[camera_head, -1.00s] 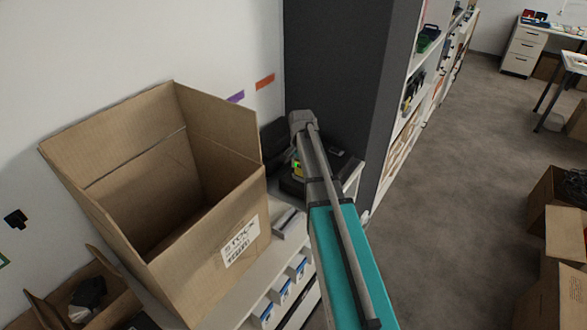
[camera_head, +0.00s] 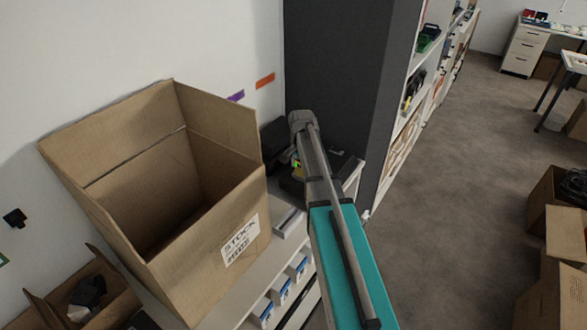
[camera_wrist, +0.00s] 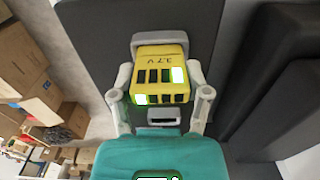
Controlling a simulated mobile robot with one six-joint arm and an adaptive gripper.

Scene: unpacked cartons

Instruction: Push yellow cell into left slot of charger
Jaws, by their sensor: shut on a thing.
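The yellow cell (camera_wrist: 160,62), marked "3.7 V", has dark contact bars and bright lit patches on its near face. It sits between the two pale fingers of my gripper (camera_wrist: 160,97), which is shut on it. In the head view only a small yellow and green bit of the cell (camera_head: 297,165) shows beside my wrist, which hides the rest. Dark equipment (camera_head: 345,166) lies around and behind the gripper on the shelf top. I cannot make out the charger's slots, or whether the cell is in one.
A tall open carton (camera_head: 190,240) marked "STOCK" stands just left of the arm on the white shelf unit (camera_head: 245,305). A dark grey cabinet side (camera_head: 340,75) rises close behind and right. Open floor (camera_head: 440,210) lies to the right.

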